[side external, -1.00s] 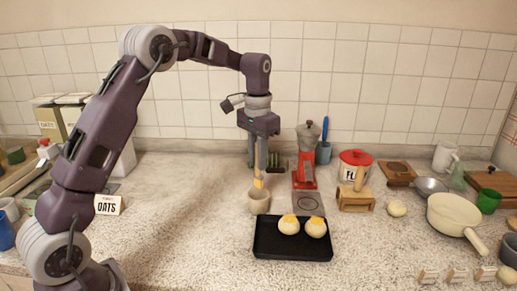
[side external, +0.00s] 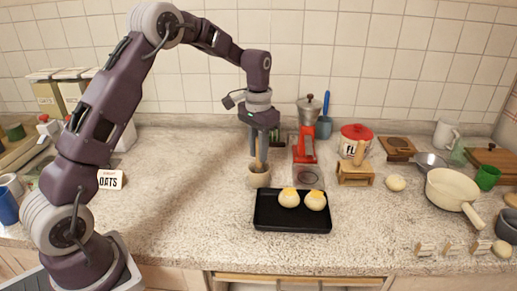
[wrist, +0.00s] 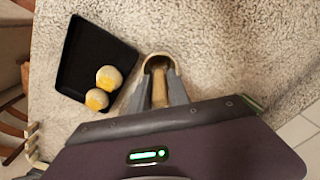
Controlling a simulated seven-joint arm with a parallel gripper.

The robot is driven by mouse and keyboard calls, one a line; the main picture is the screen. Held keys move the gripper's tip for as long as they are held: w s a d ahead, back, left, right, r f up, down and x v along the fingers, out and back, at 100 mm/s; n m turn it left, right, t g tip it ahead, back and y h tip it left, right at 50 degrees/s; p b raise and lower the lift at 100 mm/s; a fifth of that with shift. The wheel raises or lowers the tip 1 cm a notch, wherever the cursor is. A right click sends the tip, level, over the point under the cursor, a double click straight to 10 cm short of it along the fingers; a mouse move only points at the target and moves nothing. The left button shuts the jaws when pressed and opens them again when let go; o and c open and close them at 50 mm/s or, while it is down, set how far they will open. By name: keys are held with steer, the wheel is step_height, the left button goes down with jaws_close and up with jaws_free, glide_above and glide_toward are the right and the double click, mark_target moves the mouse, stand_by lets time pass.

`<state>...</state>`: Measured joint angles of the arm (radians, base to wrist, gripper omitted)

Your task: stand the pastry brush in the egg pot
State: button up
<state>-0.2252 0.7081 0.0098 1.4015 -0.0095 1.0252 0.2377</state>
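The egg pot (side external: 259,179) is a small beige cup standing on the counter just behind the black tray. The pastry brush (side external: 258,155) stands roughly upright in it, its wooden handle up and its bristles hidden inside. My gripper (side external: 258,157) is right above the pot, pointing down, its fingers spread on either side of the handle. In the wrist view the brush handle (wrist: 159,92) lies between the two grey fingers with gaps beside it, and the pot's rim (wrist: 158,56) shows beyond.
The black tray (side external: 292,224) holds two buns with yellow tops, close in front of the pot. A red coffee grinder (side external: 304,150) and a wooden block stand to the right. The counter left of the pot is clear.

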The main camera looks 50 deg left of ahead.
steer(key=o, duration=0.3)
step_height(320, 180, up, 7)
steer(key=shift+r, duration=0.1)
stand_by(0.9)
steer(key=s+d+r+t, duration=0.1)
steer(key=s+d+r, duration=0.2)
steer(key=s+r, duration=0.3)
steer(key=s+d+r+t, duration=0.2)
steer(key=s+d+r, duration=0.2)
steer(key=s, duration=0.4)
steer(key=s+d+f+t, duration=0.1)
steer(key=s+d, duration=0.1)
steer(key=s, duration=0.6)
steer(key=s+d+f+t, duration=0.1)
steer(key=s+f, duration=0.1)
steer(key=s, duration=0.7)
steer(key=shift+s+d+f+t, duration=0.15)
steer(key=shift+s+d+t, duration=0.15)
steer(key=shift+d, duration=0.1)
